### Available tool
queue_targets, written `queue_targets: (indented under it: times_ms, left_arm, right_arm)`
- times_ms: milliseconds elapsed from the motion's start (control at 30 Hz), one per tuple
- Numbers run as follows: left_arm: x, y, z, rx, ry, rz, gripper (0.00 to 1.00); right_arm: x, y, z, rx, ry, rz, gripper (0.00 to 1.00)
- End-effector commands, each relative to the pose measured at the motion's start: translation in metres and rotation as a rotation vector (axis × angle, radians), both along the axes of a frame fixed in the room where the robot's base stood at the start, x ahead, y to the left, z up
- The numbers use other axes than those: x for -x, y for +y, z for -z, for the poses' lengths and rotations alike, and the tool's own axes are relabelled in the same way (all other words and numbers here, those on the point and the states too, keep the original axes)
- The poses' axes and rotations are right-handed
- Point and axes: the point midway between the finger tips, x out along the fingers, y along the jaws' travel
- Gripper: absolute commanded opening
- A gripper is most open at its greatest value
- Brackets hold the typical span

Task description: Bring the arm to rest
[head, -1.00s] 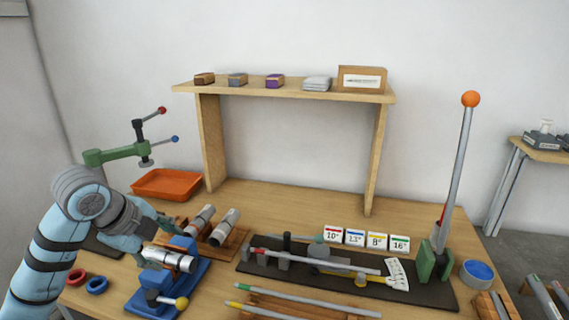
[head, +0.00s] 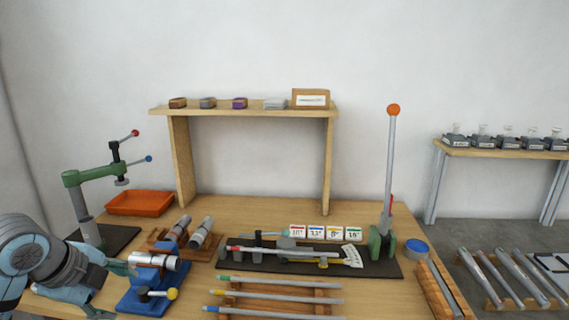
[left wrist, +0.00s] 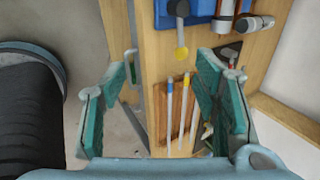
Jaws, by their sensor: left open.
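My left arm reaches in at the lower left of the head view. Its gripper (head: 110,289) is open and empty, just left of the blue clamp fixture (head: 140,300). In the left wrist view the teal fingers (left wrist: 166,105) are wide apart with nothing between them; the table edge and floor show beyond. A silver tube (head: 152,261) lies on the blue fixture, which has a yellow-knobbed lever (head: 171,294). My right gripper is in neither view.
A green press (head: 90,180) and an orange tray (head: 140,203) stand behind the arm. Tubes on a wooden cradle (head: 200,234), rods on a rack (head: 275,298) and a dark fixture with a tall orange-knobbed lever (head: 390,160) fill the table. A shelf (head: 250,108) stands behind.

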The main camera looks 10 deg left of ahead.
Motion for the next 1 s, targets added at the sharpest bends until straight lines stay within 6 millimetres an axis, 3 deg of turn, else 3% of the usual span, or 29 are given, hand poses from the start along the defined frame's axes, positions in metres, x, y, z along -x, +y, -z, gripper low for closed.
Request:
queue_targets:
  times_ms: [367, 567, 667, 733, 800, 867, 900, 967, 1000]
  left_arm:
    - [-0.013, -0.074, 0.01, 0.145, -0.12, 0.302, 0.56]
    - [-0.01, -0.151, 0.003, 0.343, -0.287, 0.562, 0.56]
    - [0.0, -0.2, -0.018, 0.523, -0.446, 0.7, 0.56]
    - [0.012, -0.231, -0.045, 0.706, -0.616, 0.761, 0.56]
    - [0.022, -0.244, -0.083, 0.921, -0.835, 0.729, 0.56]
    - [0.023, -0.229, -0.115, 1.113, -1.044, 0.568, 0.56]
    - [0.017, -0.202, -0.126, 1.22, -1.171, 0.369, 0.56]
    - [0.003, -0.144, -0.109, 1.299, -1.282, -0.043, 0.56]
    - [-0.005, -0.111, -0.076, 1.282, -1.268, -0.31, 0.56]
  right_arm:
    - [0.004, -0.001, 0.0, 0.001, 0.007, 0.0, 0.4]
    - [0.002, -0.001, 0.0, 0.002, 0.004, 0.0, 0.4]
    - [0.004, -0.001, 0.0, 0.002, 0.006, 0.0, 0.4]
    - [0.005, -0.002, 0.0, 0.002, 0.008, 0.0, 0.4]
    - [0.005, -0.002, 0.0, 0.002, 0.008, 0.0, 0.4]
    - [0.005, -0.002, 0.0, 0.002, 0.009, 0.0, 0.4]
    - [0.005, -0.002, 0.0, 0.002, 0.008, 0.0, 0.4]
    - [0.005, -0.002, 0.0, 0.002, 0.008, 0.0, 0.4]
    - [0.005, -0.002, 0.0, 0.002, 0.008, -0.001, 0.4]
